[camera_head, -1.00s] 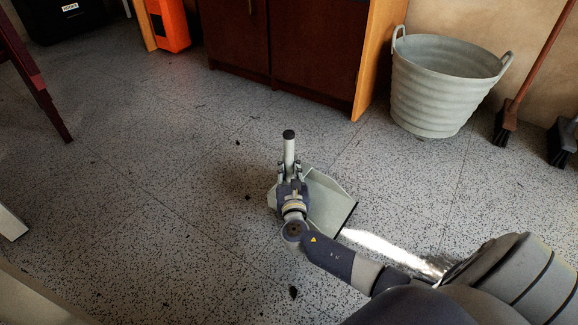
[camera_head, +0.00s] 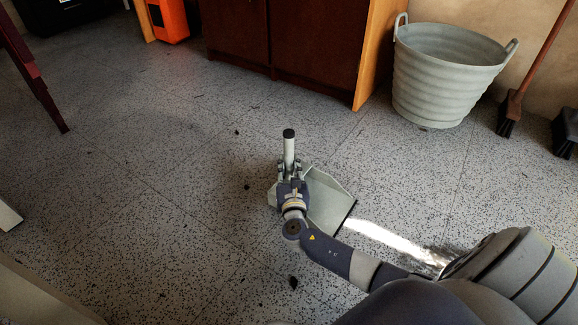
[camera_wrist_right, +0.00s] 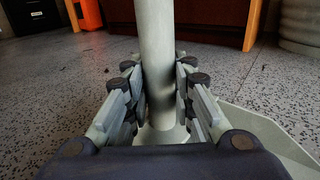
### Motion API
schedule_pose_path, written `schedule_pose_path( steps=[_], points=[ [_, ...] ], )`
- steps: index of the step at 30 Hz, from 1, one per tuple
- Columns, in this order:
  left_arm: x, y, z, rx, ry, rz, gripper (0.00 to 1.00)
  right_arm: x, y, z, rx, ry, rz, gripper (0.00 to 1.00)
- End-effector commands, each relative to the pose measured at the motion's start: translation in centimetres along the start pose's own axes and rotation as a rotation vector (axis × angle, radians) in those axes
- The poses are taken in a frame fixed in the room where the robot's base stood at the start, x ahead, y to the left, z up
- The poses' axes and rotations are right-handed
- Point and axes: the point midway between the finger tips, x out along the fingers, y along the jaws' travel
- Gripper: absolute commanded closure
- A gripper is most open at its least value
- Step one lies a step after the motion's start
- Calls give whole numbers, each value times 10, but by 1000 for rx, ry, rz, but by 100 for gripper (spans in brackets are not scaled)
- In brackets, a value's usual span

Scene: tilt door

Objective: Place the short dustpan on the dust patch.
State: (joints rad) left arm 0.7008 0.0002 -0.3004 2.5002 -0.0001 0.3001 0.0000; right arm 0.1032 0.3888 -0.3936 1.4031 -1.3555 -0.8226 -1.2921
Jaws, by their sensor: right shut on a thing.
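The short dustpan, with a pale grey pan (camera_head: 328,203) and a short upright handle (camera_head: 289,150) with a dark cap, is in the middle of the head view. My right gripper (camera_head: 290,172) is shut on its handle. In the right wrist view, the handle (camera_wrist_right: 157,55) stands between the two fingers of the right gripper (camera_wrist_right: 158,88), and part of the pan (camera_wrist_right: 255,125) shows behind them. Whether the pan touches the floor is hard to tell. A dark grey smudge (camera_head: 453,252), perhaps the dust patch, lies at the right, partly hidden by my arm. My left gripper is out of view.
A grey ribbed tub (camera_head: 445,80) stands at the back right, beside brooms (camera_head: 510,105) against the wall. A dark red cabinet (camera_head: 310,45) stands at the back. A bright light streak (camera_head: 390,238) crosses the speckled floor (camera_head: 130,180), which is largely open at the left.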

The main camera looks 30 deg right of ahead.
Motion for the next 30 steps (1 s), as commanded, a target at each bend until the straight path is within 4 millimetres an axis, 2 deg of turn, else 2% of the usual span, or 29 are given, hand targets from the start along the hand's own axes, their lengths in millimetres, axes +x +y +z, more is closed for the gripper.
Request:
schedule_pose_path(
  steps=[9, 10, 13, 20, 22, 23, 30],
  points=[
    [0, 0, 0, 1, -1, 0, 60, 0, 0, -4, 0, -1, -1, 100],
    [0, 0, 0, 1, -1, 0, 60, 0, 0, -4, -1, -2, -1, 75],
    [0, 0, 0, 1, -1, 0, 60, 0, 0, -4, 0, -2, -1, 53],
    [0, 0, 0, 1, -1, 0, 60, 0, 0, -4, 0, 0, -1, 53],
    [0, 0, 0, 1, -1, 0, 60, 0, 0, -6, 0, 2, 0, 42],
    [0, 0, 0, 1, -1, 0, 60, 0, 0, -6, 0, 2, 0, 40],
    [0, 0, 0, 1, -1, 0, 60, 0, 0, -5, 0, 1, 0, 40]
  ],
)
